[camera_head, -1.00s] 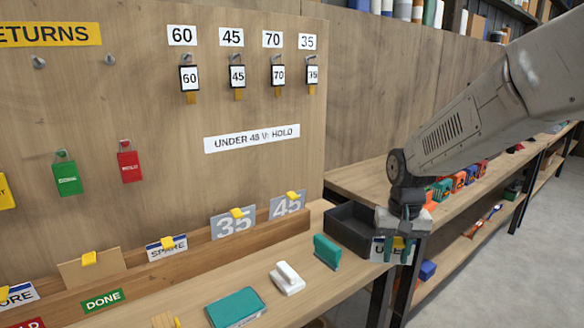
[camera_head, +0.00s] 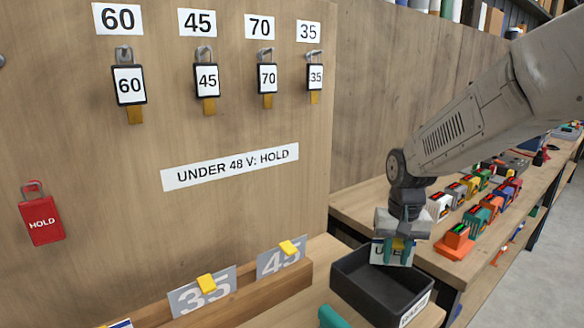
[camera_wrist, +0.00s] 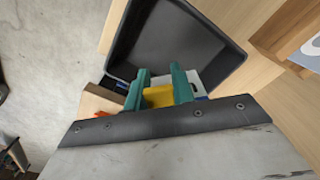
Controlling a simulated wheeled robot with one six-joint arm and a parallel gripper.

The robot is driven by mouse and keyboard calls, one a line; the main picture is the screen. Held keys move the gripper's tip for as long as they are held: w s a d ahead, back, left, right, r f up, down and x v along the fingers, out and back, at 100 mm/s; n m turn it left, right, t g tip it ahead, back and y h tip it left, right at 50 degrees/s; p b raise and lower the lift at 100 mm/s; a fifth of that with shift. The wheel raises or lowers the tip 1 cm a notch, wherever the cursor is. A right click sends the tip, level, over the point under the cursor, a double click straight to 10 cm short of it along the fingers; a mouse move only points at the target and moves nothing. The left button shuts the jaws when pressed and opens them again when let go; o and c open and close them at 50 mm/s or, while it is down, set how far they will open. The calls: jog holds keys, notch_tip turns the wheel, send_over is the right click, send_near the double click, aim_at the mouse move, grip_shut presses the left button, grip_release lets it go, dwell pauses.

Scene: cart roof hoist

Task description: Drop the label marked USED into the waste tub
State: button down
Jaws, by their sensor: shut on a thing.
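My gripper (camera_head: 399,250) is shut on a label (camera_head: 379,252), a white card with a dark edge and a yellow tab. Its print is mostly covered by the fingers; only a "U" and part of another letter show. In the wrist view, the teal fingers (camera_wrist: 160,92) close on the yellow tab (camera_wrist: 158,97). The waste tub (camera_head: 350,292) is a dark open box on the bench, with a white tag on its front that is partly cut off. The label hangs over the tub's back right part. The tub's visible inside looks empty, also in the wrist view (camera_wrist: 170,45).
A wooden rail (camera_head: 300,288) left of the tub holds grey "35" (camera_head: 203,298) and "45" (camera_head: 281,262) cards. A teal item (camera_head: 331,317) lies in front of the tub. Orange, green and other coloured devices stand on the bench behind to the right.

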jog(key=shift+a+f, duration=0.1)
jog(key=shift+f, duration=2.8)
jog(key=c, duration=1.1)
grip_release()
jog(key=shift+r, duration=0.1)
notch_tip(320, 180, up, 8)
jog(key=shift+f, duration=0.2)
